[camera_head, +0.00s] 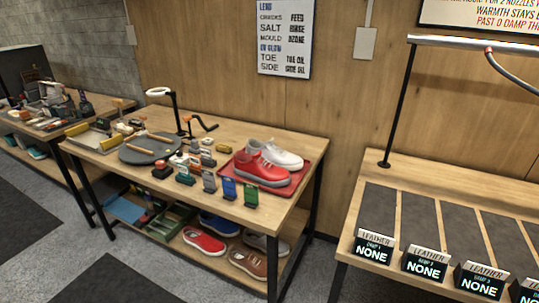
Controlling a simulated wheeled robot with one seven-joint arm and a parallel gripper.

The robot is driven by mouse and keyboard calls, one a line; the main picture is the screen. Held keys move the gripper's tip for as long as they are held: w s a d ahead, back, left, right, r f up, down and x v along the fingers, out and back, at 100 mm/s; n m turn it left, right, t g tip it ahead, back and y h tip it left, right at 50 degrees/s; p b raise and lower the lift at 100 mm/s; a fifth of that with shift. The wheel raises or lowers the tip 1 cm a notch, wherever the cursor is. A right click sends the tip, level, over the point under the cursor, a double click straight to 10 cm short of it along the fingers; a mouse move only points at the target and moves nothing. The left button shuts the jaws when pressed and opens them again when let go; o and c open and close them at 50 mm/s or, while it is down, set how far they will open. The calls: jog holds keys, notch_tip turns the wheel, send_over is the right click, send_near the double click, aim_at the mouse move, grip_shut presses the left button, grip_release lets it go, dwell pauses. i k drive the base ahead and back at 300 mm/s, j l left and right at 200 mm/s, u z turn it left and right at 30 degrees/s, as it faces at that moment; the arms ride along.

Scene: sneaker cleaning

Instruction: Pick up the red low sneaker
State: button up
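A red low sneaker (263,167) with a pale grey sole sits on a red tray (303,185) at the right end of the middle workbench. A white sneaker (284,156) stands close behind it on the same tray. Another red sneaker (204,241) with a white sole lies on the shelf under this bench. My gripper is not in view.
The middle bench (290,214) also holds a round dark mat (146,150), a lamp (160,92) and several small bottles and brushes. The lower shelf holds a blue shoe (219,224) and a brown shoe (248,263). A bench with dark mats (419,219) stands at right. Open floor (40,235) lies at left front.

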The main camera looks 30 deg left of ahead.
aim_at(255, 167)
jog(key=i+j, duration=0.1)
jog(key=j, duration=0.4)
jog(key=i+j, duration=0.15)
jog(key=j, duration=0.35)
jog(key=i+j, duration=0.1)
jog(key=j, duration=0.45)
jog(key=i+j, duration=0.15)
jog(key=j, duration=0.35)
jog(key=i+j, duration=0.1)
jog(key=j, duration=0.4)
jog(key=i+j, duration=0.1)
jog(key=j, duration=0.4)
jog(key=i+j, duration=0.15)
jog(key=j, duration=0.35)
jog(key=i+j, duration=0.1)
jog(key=j, duration=0.45)
